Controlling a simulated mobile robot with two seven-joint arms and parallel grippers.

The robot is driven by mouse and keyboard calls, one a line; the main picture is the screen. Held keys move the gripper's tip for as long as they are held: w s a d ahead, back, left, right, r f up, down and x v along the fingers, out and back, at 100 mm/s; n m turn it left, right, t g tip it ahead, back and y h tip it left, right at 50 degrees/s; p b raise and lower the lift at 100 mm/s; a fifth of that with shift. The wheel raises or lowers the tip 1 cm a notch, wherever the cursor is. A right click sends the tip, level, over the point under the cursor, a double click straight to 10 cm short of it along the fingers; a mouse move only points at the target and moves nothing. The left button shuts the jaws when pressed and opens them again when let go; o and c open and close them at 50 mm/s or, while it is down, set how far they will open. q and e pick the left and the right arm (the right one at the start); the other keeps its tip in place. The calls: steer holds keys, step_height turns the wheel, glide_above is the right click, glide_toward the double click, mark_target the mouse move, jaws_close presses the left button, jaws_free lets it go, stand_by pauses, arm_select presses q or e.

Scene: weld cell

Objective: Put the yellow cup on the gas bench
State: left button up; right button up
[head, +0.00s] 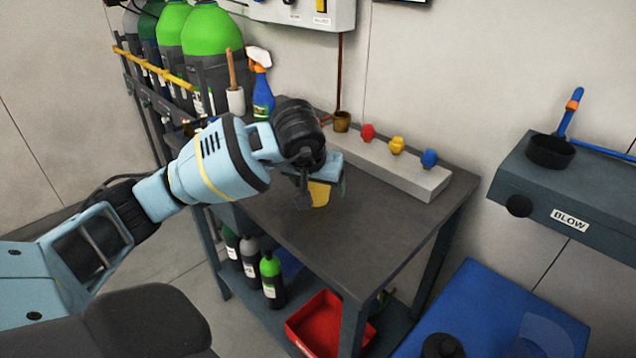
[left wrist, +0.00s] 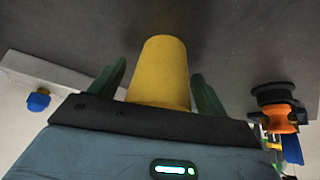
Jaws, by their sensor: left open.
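The yellow cup (head: 319,194) is at the dark top of the gas bench (head: 345,240), partly hidden by my gripper in the head view. My left gripper (head: 322,188) is over the cup from above, its jaws open. In the left wrist view the yellow cup (left wrist: 160,72) is between the two green fingers of the left gripper (left wrist: 158,78), with a gap on each side. The cup appears to stand on the bench top; its base contact is hard to see. My right gripper is not in view.
A grey block with red, yellow and blue knobs (head: 397,145) lies along the bench's back. A spray bottle (head: 262,90) and green-topped cylinders (head: 212,45) are at the back left. The lower shelf holds bottles and a red tray (head: 318,325). The bench front is clear.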

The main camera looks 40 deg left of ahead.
arm_select(q)
steer(key=p+v, duration=0.1)
steer(key=v, duration=1.1)
stand_by(1.1)
